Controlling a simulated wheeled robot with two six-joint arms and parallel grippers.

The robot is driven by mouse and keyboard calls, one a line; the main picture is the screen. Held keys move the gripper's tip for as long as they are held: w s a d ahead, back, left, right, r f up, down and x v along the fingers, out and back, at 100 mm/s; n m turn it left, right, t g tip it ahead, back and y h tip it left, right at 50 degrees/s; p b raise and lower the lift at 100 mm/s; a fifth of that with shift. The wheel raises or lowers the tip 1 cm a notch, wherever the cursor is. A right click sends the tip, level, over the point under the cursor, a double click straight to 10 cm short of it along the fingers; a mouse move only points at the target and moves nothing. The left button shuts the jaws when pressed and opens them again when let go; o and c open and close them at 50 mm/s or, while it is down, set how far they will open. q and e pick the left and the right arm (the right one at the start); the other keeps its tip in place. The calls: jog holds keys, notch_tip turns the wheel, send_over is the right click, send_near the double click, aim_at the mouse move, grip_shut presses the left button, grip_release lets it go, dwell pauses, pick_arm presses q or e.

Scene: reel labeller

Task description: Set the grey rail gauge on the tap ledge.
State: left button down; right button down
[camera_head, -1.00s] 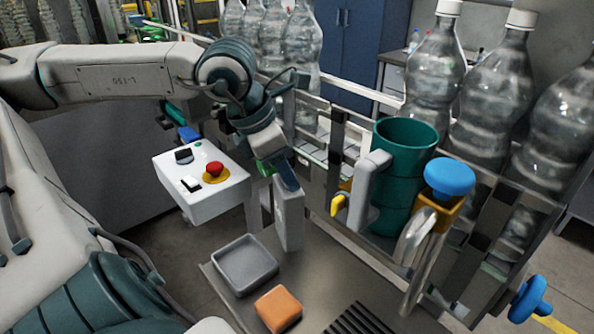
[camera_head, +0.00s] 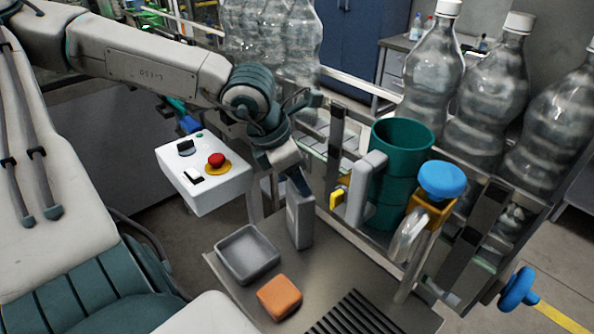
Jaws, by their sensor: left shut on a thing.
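The grey rail gauge (camera_head: 300,219) is an upright grey block hanging from my left gripper (camera_head: 298,186). The fingers are shut on its top end and partly hidden by the wrist. The tap ledge (camera_head: 318,283) is a flat metal shelf with dark drain slots, in front of the tap (camera_head: 440,181) with its blue knob. The gauge's lower end is over the back left part of the ledge, behind the grey tray. I cannot tell whether it touches the ledge. My right gripper is not in view.
A grey tray (camera_head: 219,252) and an orange block (camera_head: 279,297) occupy the ledge's left side. A green cup (camera_head: 398,175) stands at the rail beside the tap. A white control box (camera_head: 205,173) is left of the gauge. Clear bottles (camera_head: 494,88) stand behind.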

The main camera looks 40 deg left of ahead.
pick_arm(q)
jog(key=shift+d+f+b, duration=0.1)
jog(key=shift+f+b, duration=0.05)
jog(key=shift+b, duration=0.15)
jog(key=c, duration=0.9)
grip_release()
jog(key=shift+o, duration=0.2)
jog(key=shift+r+p, duration=0.4)
jog(key=shift+p, duration=0.1)
jog(key=shift+r, duration=0.1)
jog(key=b+v, duration=0.2)
jog(key=v, duration=0.9)
jog(key=shift+s+r, duration=0.2)
